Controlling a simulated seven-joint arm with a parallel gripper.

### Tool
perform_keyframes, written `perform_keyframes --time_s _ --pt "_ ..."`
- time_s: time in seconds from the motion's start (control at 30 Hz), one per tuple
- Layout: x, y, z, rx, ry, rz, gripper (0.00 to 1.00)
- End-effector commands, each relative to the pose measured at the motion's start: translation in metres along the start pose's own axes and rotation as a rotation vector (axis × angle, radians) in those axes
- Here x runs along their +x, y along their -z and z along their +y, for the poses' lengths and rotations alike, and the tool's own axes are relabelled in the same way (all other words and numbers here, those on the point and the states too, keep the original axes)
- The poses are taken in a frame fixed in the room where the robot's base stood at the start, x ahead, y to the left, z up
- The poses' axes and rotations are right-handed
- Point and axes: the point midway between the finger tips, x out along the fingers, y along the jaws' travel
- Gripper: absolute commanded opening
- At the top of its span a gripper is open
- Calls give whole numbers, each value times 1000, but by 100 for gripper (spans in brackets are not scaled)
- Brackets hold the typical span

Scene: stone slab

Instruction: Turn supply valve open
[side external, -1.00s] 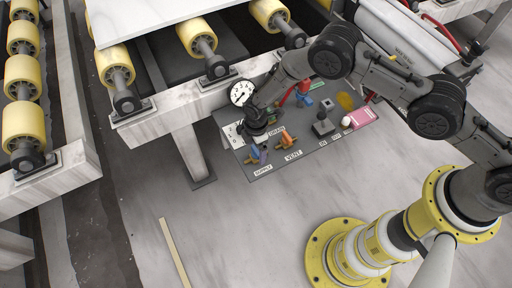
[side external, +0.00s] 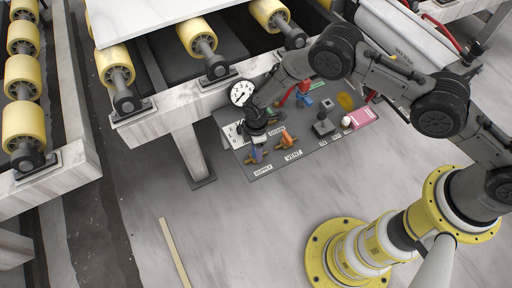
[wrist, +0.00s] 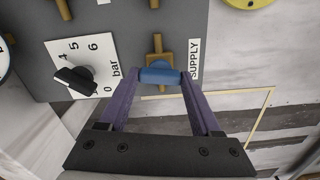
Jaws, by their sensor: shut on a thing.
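The supply valve is a brass fitting (wrist: 157,50) with a blue handle (wrist: 160,76), beside the SUPPLY label (wrist: 195,58) in the wrist view. The handle lies across the line of the brass pipe. My gripper (wrist: 161,77) has purple fingers, one at each end of the blue handle, shut on it. In the side external view my gripper (side external: 257,151) reaches down to the supply valve at the panel's near left corner. The arm's end and fingers hide much of the valve there.
The grey panel (side external: 325,150) also carries a valve with an orange handle (side external: 289,142), a black knob on a bar dial (wrist: 75,79), a joystick (side external: 323,125) and a pink card (side external: 362,117). A round gauge (side external: 241,93) and rollers stand behind.

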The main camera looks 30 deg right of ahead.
Motion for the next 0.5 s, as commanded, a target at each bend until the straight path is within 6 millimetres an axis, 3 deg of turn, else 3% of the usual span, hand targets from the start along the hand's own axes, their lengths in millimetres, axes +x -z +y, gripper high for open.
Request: perform_keyframes --time_s 0.5 --pt "-1 -1 0 480 1 -2 9"
